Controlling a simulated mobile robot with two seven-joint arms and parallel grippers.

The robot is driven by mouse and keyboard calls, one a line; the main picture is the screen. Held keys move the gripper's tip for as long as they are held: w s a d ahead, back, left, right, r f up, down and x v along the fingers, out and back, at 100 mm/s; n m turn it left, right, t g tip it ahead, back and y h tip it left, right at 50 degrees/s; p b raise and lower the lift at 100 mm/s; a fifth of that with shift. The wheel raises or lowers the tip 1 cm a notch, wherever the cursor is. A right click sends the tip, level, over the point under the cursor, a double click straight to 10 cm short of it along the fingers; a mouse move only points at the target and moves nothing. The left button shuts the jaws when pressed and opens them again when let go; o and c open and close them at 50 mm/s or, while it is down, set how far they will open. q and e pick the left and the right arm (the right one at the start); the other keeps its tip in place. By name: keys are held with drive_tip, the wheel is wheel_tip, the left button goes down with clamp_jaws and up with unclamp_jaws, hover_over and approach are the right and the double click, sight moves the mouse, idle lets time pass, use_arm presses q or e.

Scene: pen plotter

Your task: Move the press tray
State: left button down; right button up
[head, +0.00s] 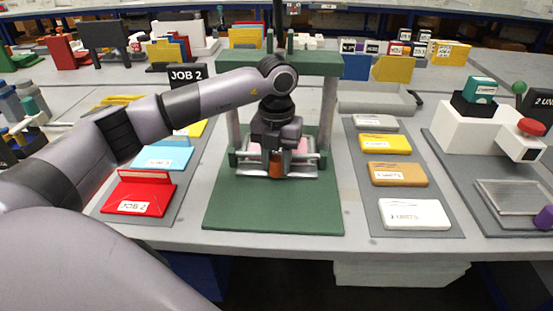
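The press tray (307,164) is a light metallic tray with something pink on it. It sits low between the posts of the green press (333,65), above the green base (240,210). My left gripper (276,170) points down at the tray's front middle, where an orange-brown piece, perhaps the tray's handle, shows at the fingertips. The gripper hides much of the tray's middle, and I cannot tell whether the fingers are closed on that piece. My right gripper is not in view.
Coloured job folders, including a red JOB 2 one (146,193), lie left of the press. White, tan and yellow blocks (398,174) line a grey mat at right. A white device with a red knob (531,127) stands further right. The green base's front is clear.

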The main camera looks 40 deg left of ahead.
use_arm(q)
drive_tip(key=shift+w+a+r, duration=0.15)
drive_tip(key=shift+w+a, duration=0.05)
drive_tip(key=c, duration=0.8)
unclamp_jaws()
drive_tip(key=shift+d, duration=0.1)
drive_tip(key=shift+s, duration=0.1)
